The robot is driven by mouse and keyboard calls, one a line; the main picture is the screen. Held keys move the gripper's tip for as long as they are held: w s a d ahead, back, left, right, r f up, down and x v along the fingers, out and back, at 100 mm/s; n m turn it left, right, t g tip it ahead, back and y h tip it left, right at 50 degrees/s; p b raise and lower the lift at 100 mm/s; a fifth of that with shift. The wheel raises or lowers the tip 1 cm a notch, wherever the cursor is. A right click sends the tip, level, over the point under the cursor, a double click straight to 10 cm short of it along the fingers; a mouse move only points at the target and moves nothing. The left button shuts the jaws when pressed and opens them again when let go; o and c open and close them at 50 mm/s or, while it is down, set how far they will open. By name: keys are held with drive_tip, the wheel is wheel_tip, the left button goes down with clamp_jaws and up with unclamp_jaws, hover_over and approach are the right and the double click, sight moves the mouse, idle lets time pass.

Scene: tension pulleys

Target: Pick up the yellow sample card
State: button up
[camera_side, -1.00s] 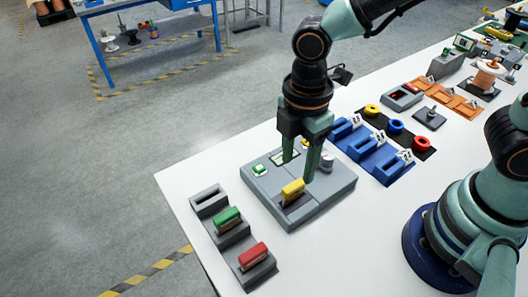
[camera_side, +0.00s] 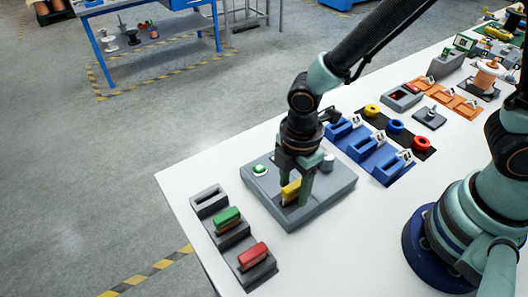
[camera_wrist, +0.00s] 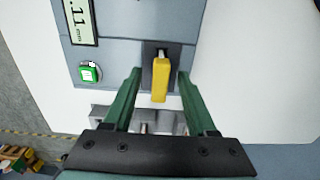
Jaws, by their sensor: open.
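The yellow sample card (camera_side: 290,192) stands in a slot of the grey tester box (camera_side: 328,196). It also shows in the wrist view (camera_wrist: 160,79), upright in its dark slot and between my fingers. My gripper (camera_side: 294,197) is open, with its fingers lowered on either side of the card. In the wrist view my gripper (camera_wrist: 157,76) shows a gap on both sides of the card, wider on the left. The lower part of the card is hidden in the slot and by a finger in the side view.
A grey stepped rack holds a green card (camera_side: 227,217) and a red card (camera_side: 252,256); its far slot (camera_side: 209,200) is empty. A green button (camera_side: 259,170) and a small display (camera_wrist: 80,20) are on the box. Blue holders (camera_side: 366,150) stand behind it.

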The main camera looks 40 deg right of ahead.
clamp_jaws()
drive_tip(key=shift+r, duration=0.1)
wheel_tip(320, 180, up, 20)
idle(0.6)
wheel_tip(320, 180, up, 5)
hover_over(294, 185)
idle(1.0)
